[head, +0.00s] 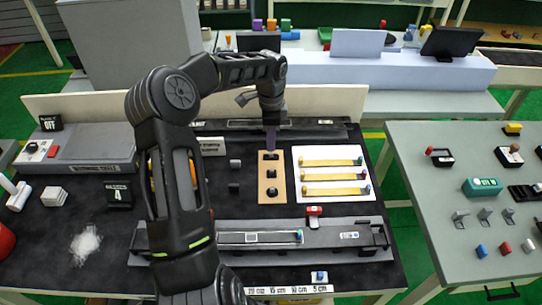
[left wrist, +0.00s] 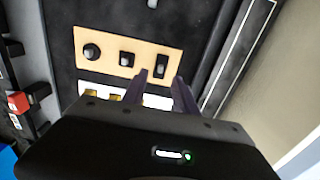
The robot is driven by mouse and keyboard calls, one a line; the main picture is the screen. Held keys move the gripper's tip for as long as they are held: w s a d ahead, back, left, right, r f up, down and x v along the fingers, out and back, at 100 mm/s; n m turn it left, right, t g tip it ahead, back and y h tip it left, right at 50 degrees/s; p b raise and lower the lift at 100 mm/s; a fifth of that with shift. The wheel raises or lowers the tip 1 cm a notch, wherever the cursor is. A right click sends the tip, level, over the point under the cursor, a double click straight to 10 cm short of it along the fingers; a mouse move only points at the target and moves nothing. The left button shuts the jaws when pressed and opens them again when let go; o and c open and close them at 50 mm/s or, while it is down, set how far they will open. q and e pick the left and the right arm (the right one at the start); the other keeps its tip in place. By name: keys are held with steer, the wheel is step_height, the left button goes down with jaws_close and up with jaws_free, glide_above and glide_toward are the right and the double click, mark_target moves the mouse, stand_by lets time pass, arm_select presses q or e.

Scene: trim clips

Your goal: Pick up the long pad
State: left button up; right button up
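A wooden board (head: 264,196) lies on the dark bench mat and holds a row of three black pieces. The far piece, a long pad (head: 270,156), also shows at the right end of the board in the left wrist view (left wrist: 163,72). A squarer piece (head: 271,174) is in the middle and a round one (head: 272,192) at the near end. My left gripper (head: 270,148) points down at the far end of the board. In the left wrist view its purple fingers (left wrist: 160,77) are apart, with the long pad in line with the gap. Contact cannot be told. My right gripper is out of view.
A white panel (head: 335,197) with yellow strips lies right of the board. Small dark blocks (head: 235,164) stand to its left. A grey rail fixture (head: 340,238) runs across the front. A low cream wall (head: 320,103) closes the back.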

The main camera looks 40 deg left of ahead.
mark_target(271, 155)
arm_select(q)
steer(key=shift+f, duration=0.2)
step_height(271, 155, down, 5)
steer(key=shift+f, duration=0.1)
stand_by(0.4)
steer(key=shift+c, duration=0.2)
jaws_close()
stand_by(0.4)
